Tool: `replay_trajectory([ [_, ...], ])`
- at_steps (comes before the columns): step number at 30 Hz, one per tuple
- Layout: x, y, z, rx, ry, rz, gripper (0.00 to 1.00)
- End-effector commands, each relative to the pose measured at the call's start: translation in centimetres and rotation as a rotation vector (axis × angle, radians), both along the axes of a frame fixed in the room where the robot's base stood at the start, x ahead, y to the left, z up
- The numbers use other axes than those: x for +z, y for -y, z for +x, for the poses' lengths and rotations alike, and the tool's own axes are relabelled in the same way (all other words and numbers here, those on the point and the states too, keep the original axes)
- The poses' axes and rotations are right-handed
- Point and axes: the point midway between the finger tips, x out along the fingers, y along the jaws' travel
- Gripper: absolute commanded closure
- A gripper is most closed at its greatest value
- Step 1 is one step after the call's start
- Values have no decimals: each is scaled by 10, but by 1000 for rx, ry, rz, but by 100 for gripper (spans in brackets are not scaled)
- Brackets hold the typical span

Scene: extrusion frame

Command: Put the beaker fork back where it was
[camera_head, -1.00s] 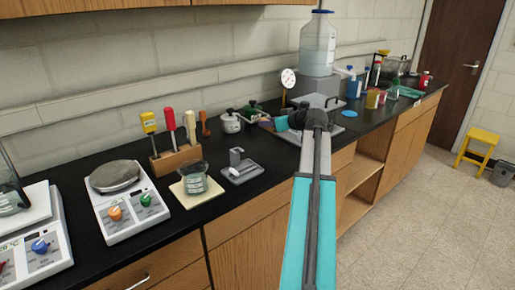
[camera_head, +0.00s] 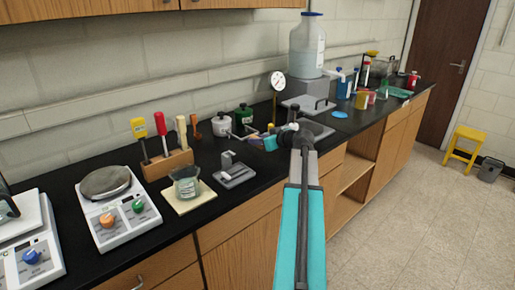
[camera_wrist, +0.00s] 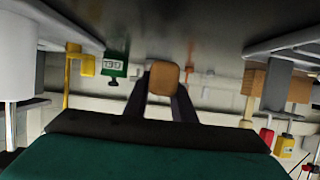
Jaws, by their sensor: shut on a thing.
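My gripper (camera_head: 262,141) is over the black counter in the head view, right of the grey stand. In the wrist view, which shows the room upside down, its dark fingers (camera_wrist: 163,88) are shut on a brown wooden-looking piece, taken to be the beaker fork's handle (camera_wrist: 163,76). The fork's prongs cannot be made out clearly; thin metal shows left of the gripper in the head view. The grey stand (camera_head: 234,174), with a short upright post on a flat base, holds no visible fork. It stands right of the beaker (camera_head: 186,185).
A wooden block (camera_head: 167,164) with yellow, red, cream and brown handled tools stands behind the beaker. A white pot (camera_head: 221,125) and green container (camera_head: 243,115) stand behind the gripper. A dial gauge (camera_head: 277,82) and large bottle (camera_head: 307,45) are farther right.

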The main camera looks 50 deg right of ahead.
Motion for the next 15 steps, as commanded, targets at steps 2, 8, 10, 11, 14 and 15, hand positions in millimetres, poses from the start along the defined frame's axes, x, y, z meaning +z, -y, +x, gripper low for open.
replay_trajectory([
  [2, 0, 0, 0, 0, 0, 0, 100],
  [8, -5, 0, 0, 1, -1, 1, 100],
  [10, -11, -1, 0, 1, -1, 1, 100],
  [11, -14, -1, 0, 1, -2, 1, 100],
  [14, -24, -1, 0, 1, -2, 3, 100],
  [15, -27, -1, 0, 1, -1, 2, 100],
])
